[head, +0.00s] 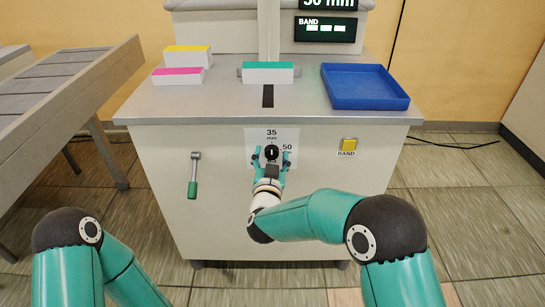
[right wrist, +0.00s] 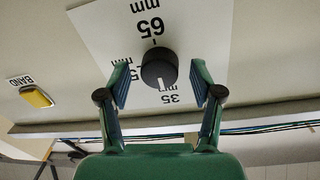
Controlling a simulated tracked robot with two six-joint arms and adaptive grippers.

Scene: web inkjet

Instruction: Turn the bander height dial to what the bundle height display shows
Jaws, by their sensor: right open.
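The black height dial (head: 271,152) is on the cabinet's front, on a white plate (head: 251,134) with 35 mm at the top and 50 at the right. Its white mark points up at 35; in the right wrist view the dial (right wrist: 157,66) appears upside down, mark toward 35, with 65 mm opposite. The bundle height display (head: 328,3) is cut off by the top edge; its visible part looks like 50 mm. My right gripper (head: 271,157) is open, with its fingers on either side of the dial and visible gaps between. My left gripper is out of view.
A yellow BAND button (head: 349,145) is right of the dial and a green-handled lever (head: 193,180) left. On top are a blue tray (head: 365,87), a teal-topped stack (head: 268,73) and yellow (head: 187,56) and magenta (head: 178,75) stacks. A conveyor (head: 60,90) stands left.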

